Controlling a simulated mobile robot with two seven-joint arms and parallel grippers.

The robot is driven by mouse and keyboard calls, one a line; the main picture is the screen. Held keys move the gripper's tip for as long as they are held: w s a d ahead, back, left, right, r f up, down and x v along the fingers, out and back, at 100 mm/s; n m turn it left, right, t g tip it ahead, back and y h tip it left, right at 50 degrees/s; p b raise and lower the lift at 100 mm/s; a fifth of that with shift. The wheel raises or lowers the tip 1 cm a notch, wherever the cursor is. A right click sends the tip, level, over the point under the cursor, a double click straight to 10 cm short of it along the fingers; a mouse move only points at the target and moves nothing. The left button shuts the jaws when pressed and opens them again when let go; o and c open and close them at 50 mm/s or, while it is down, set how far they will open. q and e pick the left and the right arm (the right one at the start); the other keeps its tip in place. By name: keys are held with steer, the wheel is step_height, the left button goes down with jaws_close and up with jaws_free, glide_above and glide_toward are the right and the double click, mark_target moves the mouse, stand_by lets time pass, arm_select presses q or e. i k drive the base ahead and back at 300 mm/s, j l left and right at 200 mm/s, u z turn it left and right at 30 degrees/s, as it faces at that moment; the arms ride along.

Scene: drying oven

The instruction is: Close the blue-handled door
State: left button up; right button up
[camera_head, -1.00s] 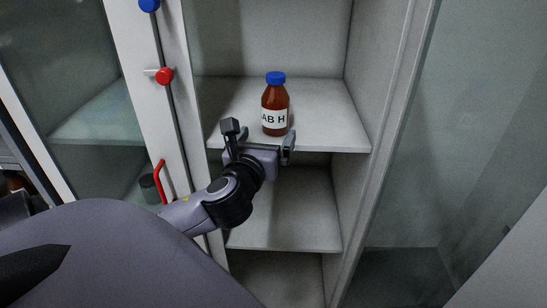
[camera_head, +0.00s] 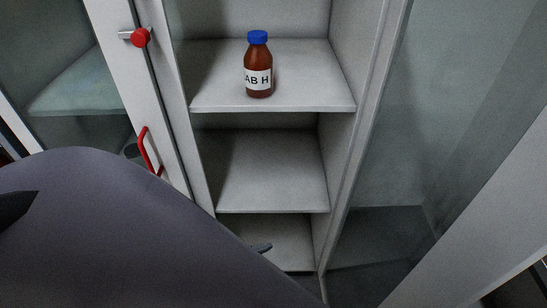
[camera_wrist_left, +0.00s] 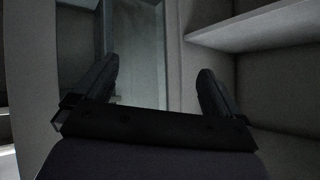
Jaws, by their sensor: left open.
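No blue handle shows now. A glass door (camera_head: 390,170) stands swung open on the right of the cabinet, its pale frame (camera_head: 470,230) slanting across the lower right corner; its handle is not visible. My left gripper (camera_head: 262,248) is low in front of the cabinet, mostly hidden behind my own arm, with only a fingertip showing. In the left wrist view my left gripper (camera_wrist_left: 156,75) is open, its two fingers wide apart with nothing between them. My right gripper is not in view.
A brown bottle (camera_head: 258,78) with a blue cap stands on the upper cabinet shelf (camera_head: 310,85). Lower shelves (camera_head: 275,175) look empty. On the left are a red knob (camera_head: 140,37) and a red handle (camera_head: 148,152) on a pale frame, beside glass.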

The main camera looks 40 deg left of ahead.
mark_target(501, 231)
steer(key=k+l+u, duration=0.1)
steer(key=u, duration=0.3)
steer(key=k+l+u, duration=0.1)
steer(key=u, duration=0.9)
steer(key=i+u, duration=0.25)
steer(key=k+l+u, duration=0.1)
steer(key=k+u, duration=0.55)
steer(key=u, duration=0.2)
steer(key=l+z, duration=0.1)
steer(key=z, duration=0.3)
steer(key=k+l+z, duration=0.1)
steer(key=z, duration=0.3)
steer(key=l+z, duration=0.15)
steer(key=z, duration=0.3)
steer(key=k, duration=0.05)
